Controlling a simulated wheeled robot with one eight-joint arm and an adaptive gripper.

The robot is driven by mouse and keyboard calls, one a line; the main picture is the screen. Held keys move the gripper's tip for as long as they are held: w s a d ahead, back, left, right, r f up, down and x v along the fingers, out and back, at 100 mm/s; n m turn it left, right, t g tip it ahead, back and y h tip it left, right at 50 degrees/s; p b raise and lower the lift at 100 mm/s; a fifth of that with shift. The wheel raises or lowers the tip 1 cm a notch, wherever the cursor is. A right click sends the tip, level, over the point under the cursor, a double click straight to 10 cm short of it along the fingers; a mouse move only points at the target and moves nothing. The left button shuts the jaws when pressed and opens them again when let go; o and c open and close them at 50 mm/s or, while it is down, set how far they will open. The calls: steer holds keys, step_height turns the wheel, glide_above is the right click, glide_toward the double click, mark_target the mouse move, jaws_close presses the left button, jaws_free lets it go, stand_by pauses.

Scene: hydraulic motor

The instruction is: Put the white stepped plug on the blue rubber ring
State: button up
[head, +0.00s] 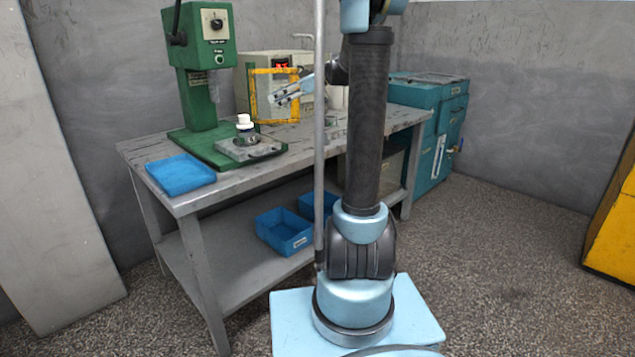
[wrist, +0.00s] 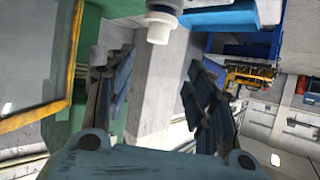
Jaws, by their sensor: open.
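In the head view, the white stepped plug (head: 244,122) sits upright on a dark round metal part (head: 247,136) on the press base. I cannot make out the blue rubber ring in either view. My gripper (head: 275,99) is above the table, to the right of the plug and higher than it, and points left. In the wrist view, the fingers of my gripper (wrist: 160,95) are spread, with nothing between them. A pale stepped cylinder (wrist: 160,28) shows beyond the fingertips at the top; I cannot tell whether it is the plug or a press part.
A green press (head: 205,75) stands at the left back of the table (head: 215,190). A yellow-framed guard (head: 262,97) is close to my gripper. A blue tray (head: 181,174) lies at the front left. Blue bins (head: 284,232) are on the lower shelf. A teal cabinet (head: 430,130) stands right.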

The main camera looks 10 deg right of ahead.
steer(key=s+d+f+m+h, duration=0.1)
steer(key=s+f+m+h, duration=0.4)
steer(key=s, duration=0.7)
steer(key=s+d+f+m+h, duration=0.1)
steer(key=s+f+m+h, duration=0.15)
steer(key=s+f, duration=0.7)
steer(key=s+d+f+m+h, duration=0.2)
steer(key=s+d+f+m, duration=0.2)
steer(key=s, duration=0.4)
steer(key=s+d+f+m+h, duration=0.3)
steer(key=s+d+f, duration=0.3)
steer(key=s, duration=0.3)
steer(key=shift+f+m, duration=0.35)
steer(key=shift+f, duration=0.35)
steer(key=shift+a, duration=0.1)
steer(key=shift+w+f, duration=0.2)
steer(key=shift+w, duration=0.2)
